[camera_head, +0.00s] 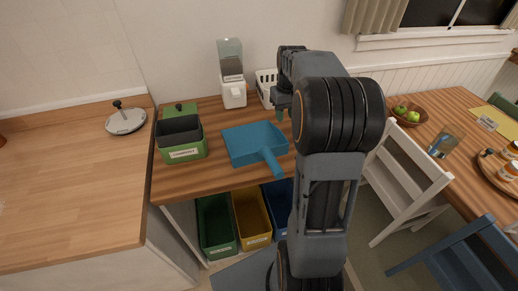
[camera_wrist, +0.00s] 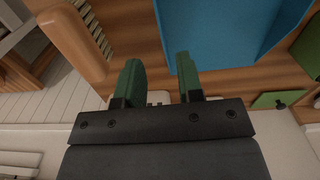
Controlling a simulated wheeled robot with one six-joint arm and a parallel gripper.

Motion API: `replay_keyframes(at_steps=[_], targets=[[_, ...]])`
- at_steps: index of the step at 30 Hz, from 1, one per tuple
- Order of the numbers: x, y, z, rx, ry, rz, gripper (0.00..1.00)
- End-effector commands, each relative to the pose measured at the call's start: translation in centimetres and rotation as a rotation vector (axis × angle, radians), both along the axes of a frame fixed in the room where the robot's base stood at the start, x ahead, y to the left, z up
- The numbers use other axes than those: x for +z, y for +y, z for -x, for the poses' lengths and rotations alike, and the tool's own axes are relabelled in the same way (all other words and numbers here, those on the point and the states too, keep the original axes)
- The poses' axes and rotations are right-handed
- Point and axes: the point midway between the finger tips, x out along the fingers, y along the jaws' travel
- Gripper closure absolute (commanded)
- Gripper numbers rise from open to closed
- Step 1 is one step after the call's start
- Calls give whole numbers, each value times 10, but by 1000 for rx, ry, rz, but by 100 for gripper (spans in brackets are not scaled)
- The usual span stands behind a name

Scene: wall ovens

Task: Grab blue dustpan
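The blue dustpan (camera_head: 252,142) lies on the wooden counter in the head view, its handle (camera_head: 270,160) pointing toward the front edge. In the wrist view, part of its blue pan (camera_wrist: 225,32) fills the top, and the handle is not visible there. My gripper (camera_wrist: 157,64) is open, with two green fingers apart and nothing between them. In the head view, my gripper (camera_head: 281,112) is mostly hidden behind my arm, near the pan's far right corner. I cannot tell its exact height above the counter.
A green compost bin (camera_head: 187,153) stands left of the dustpan. A white dispenser (camera_head: 233,94) and a white basket (camera_head: 265,89) stand behind it. Green (camera_head: 216,226) and yellow (camera_head: 252,219) bins sit under the counter. A white chair (camera_head: 406,183) is at the right.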

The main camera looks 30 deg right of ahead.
Motion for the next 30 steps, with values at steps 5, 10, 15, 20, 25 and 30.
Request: replay_keyframes(at_steps=[5, 10, 15, 20, 25, 30], targets=[[-34, 1, 0, 2, 4, -1, 66], [-55, 1, 0, 3, 2, -1, 66], [-64, 2, 0, 3, 0, 0, 66], [-78, 1, 3, 3, 4, -1, 66], [-101, 0, 5, 3, 4, -1, 66], [-115, 0, 4, 3, 1, 0, 66]])
